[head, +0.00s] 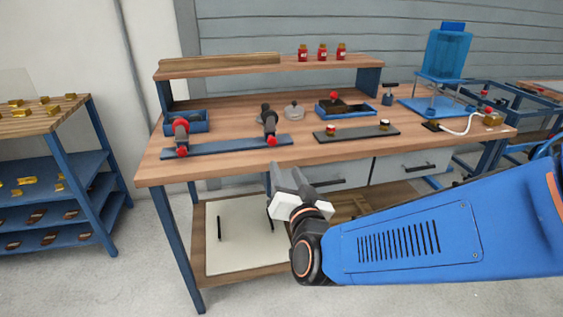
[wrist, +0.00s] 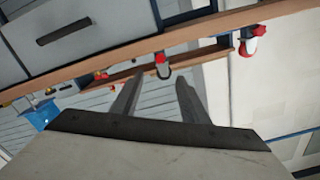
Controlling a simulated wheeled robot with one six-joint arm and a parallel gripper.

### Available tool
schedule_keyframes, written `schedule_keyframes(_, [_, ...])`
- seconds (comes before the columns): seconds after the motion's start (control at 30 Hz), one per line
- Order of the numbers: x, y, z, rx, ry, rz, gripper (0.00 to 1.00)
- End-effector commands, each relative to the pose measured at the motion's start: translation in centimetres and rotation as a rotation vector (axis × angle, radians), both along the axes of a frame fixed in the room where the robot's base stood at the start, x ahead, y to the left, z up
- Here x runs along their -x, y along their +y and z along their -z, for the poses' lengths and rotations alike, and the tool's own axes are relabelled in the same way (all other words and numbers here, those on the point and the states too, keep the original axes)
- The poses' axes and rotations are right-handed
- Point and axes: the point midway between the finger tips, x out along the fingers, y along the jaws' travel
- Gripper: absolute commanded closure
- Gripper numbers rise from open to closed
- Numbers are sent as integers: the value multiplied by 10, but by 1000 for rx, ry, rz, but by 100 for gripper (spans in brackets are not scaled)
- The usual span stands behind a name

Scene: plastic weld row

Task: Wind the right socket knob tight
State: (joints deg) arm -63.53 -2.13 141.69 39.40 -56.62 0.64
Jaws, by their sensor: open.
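A dark bar (head: 357,133) on the wooden bench carries a small red-topped knob (head: 331,130) at its left and a pale-banded, dark-topped knob (head: 384,125) at its right. I cannot tell for sure which part is the right socket knob, or how tight any knob is. My gripper (head: 285,171) is open and empty, in front of the bench's front edge, apart from all of these. Its two fingers also show in the wrist view (wrist: 157,84).
The bench top (head: 229,174) is free along its front left edge. A raised shelf (head: 350,65) holds three red jars. A blue tank stand (head: 447,55) is at the right. Drawers with handles (head: 411,166) sit under the top. A blue rack (head: 60,152) stands left.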

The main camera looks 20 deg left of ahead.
Motion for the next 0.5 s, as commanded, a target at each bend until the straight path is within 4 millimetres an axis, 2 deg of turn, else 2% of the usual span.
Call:
schedule_keyframes(0.2, [23, -14, 0, 0, -1, -2, 59])
schedule_keyframes(0.5, [29, -18, 0, 0, 0, 0, 59])
